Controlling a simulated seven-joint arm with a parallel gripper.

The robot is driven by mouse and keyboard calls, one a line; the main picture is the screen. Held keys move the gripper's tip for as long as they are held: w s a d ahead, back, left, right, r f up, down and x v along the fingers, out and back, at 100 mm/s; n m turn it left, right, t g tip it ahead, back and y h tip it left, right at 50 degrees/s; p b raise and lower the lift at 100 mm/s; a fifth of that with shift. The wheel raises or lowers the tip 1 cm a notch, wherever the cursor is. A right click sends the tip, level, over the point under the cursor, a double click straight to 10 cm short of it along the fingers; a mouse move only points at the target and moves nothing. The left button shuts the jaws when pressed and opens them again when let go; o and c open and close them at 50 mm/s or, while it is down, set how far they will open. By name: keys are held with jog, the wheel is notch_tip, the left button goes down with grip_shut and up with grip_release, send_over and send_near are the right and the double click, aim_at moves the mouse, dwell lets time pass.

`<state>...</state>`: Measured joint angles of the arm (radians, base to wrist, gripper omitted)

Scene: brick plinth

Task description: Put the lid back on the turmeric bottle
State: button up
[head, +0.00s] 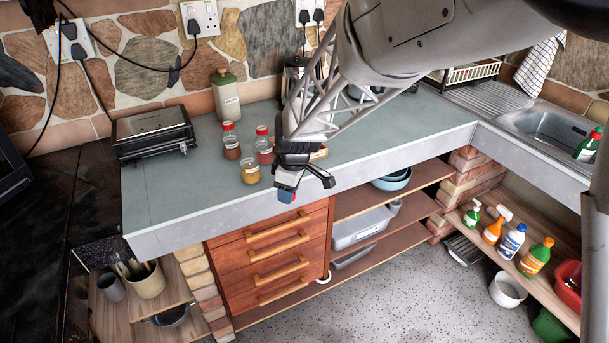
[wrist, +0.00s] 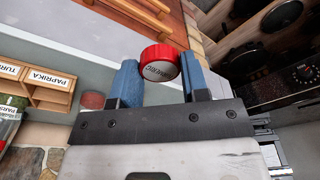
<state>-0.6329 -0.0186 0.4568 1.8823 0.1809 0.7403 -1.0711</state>
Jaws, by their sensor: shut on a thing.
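A yellow-filled jar (head: 250,173) with no lid showing stands on the worktop near its front edge; it appears to be the turmeric bottle. My gripper (head: 303,187) is over the front edge of the worktop, to the right of this jar and apart from it. In the wrist view, my gripper (wrist: 158,80) is shut on a red lid (wrist: 159,62), held between the blue fingertips. The lid is tilted in that view, with dark lettering too small to read surely. In the head view, the fingers mostly hide the lid.
Two red-lidded spice bottles, one brown (head: 231,143) and one reddish (head: 264,148), stand close behind the jar. A wooden rack (wrist: 48,97) has labels reading PAPRIKA and TUR. A green-topped canister (head: 225,96) and black grill (head: 153,134) stand farther back. The left front worktop is clear.

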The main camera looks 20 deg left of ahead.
jog(key=w+a+r, duration=0.4)
jog(key=a+r, duration=0.3)
jog(key=a, duration=0.1)
jog(key=w+a+r+n, duration=0.1)
jog(key=w+a+r, duration=0.4)
jog(key=a+r, duration=0.2)
jog(key=shift+w+a, duration=0.15)
jog(key=shift+a, duration=0.25)
jog(key=shift+f, duration=0.15)
jog(key=shift+f, duration=3)
jog(key=shift+f, duration=0.15)
dwell(0.4)
jog(key=o, duration=0.9)
jog(key=shift+o, duration=0.6)
jog(key=o, duration=0.4)
